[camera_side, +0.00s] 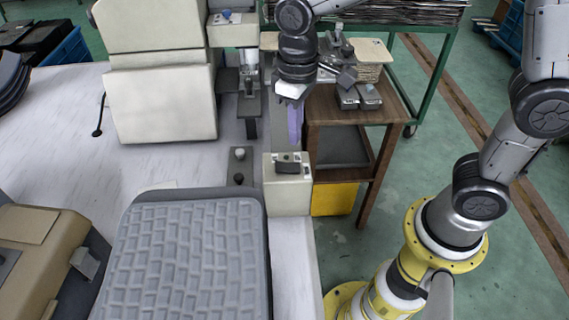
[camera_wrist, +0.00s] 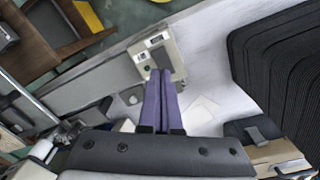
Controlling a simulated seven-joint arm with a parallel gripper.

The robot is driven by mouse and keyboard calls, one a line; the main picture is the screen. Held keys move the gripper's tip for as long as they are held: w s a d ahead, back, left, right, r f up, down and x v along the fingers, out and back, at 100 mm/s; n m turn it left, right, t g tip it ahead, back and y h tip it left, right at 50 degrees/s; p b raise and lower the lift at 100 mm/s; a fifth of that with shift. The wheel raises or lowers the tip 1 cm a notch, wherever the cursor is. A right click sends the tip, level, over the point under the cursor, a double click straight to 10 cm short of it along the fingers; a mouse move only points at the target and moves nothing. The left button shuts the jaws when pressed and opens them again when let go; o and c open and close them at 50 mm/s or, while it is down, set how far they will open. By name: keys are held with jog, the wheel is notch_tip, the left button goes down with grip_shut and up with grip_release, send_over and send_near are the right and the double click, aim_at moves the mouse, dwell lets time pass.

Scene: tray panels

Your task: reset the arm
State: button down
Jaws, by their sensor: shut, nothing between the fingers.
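My gripper (camera_side: 295,140) hangs in the upper middle of the side view, over the right edge of the white table, close to a beige box with a dark handle (camera_side: 289,184). Its two purple fingers also show in the wrist view (camera_wrist: 161,72), lying side by side. They are shut with nothing held between them. Past the fingertips in the wrist view is a beige control box (camera_wrist: 152,52). I cannot tell whether the fingertips touch anything.
A grey pocketed tray panel (camera_side: 190,262) lies at the table's front; dark ribbed panels show in the wrist view (camera_wrist: 280,65). A large beige machine (camera_side: 160,105) stands behind. A wooden stand (camera_side: 395,100) is to the right. The white tabletop at left (camera_side: 60,145) has free room.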

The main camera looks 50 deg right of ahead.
jog(key=shift+d, duration=0.1)
jog(key=s+d+r+m+t, duration=0.2)
jog(key=s+d+r+t, duration=0.2)
jog(key=s+d+r, duration=0.4)
jog(key=s+d+f+m+t, duration=0.1)
jog(key=s+d, duration=0.1)
jog(key=s, duration=0.5)
jog(key=shift+s+d+f+t, duration=0.3)
jog(key=shift+s+f, duration=0.05)
